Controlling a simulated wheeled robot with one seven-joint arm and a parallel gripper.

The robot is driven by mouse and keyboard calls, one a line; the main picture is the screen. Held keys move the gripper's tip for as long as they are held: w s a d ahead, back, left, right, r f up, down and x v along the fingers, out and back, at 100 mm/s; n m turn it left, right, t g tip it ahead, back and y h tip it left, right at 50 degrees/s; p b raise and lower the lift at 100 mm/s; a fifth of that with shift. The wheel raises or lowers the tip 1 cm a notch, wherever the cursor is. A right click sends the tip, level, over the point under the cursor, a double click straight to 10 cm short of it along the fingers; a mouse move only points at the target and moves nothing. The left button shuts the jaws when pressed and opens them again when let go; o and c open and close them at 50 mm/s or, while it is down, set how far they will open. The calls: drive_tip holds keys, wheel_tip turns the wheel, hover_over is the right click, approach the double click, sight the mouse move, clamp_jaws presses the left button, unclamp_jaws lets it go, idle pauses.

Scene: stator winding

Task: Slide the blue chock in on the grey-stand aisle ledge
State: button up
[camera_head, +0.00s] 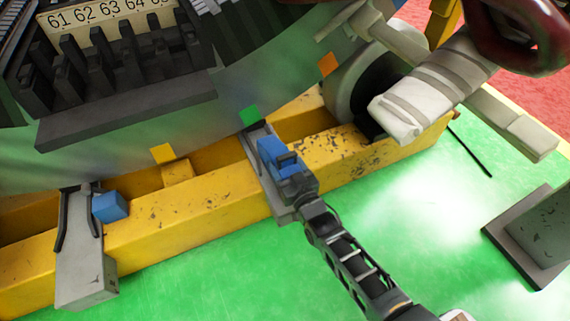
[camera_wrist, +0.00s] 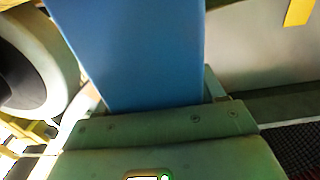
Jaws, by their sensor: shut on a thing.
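A blue chock (camera_head: 270,150) is in my gripper (camera_head: 288,164), over the upper part of the middle grey bracket (camera_head: 285,216) on the yellow beam. My gripper is shut on it. In the wrist view the chock (camera_wrist: 130,50) fills the upper middle as a long blue block, its near end at the grey gripper body (camera_wrist: 160,130). I cannot tell whether the chock touches the bracket or the drum. A second blue chock (camera_head: 110,206) sits beside the left grey bracket (camera_head: 82,270), on the yellow beam.
The large grey drum (camera_head: 215,125) rises behind, with green (camera_head: 250,115), yellow (camera_head: 162,153) and orange (camera_head: 328,65) tags. The yellow beam (camera_head: 180,222) runs across in front. A white-wrapped roller (camera_head: 430,85) is at upper right. A grey stand (camera_head: 535,240) stands at far right. Green floor between is clear.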

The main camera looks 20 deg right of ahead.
drive_tip(key=shift+f, duration=0.25)
idle(0.7)
drive_tip(key=shift+w, duration=0.25)
drive_tip(key=o, duration=0.8)
drive_tip(key=shift+w, duration=0.1)
drive_tip(key=o, duration=0.6)
drive_tip(key=shift+f, duration=0.1)
drive_tip(key=shift+c, duration=0.2)
drive_tip(key=shift+f, duration=0.1)
drive_tip(key=shift+s+p, duration=1.45)
drive_tip(key=shift+s, duration=2.5)
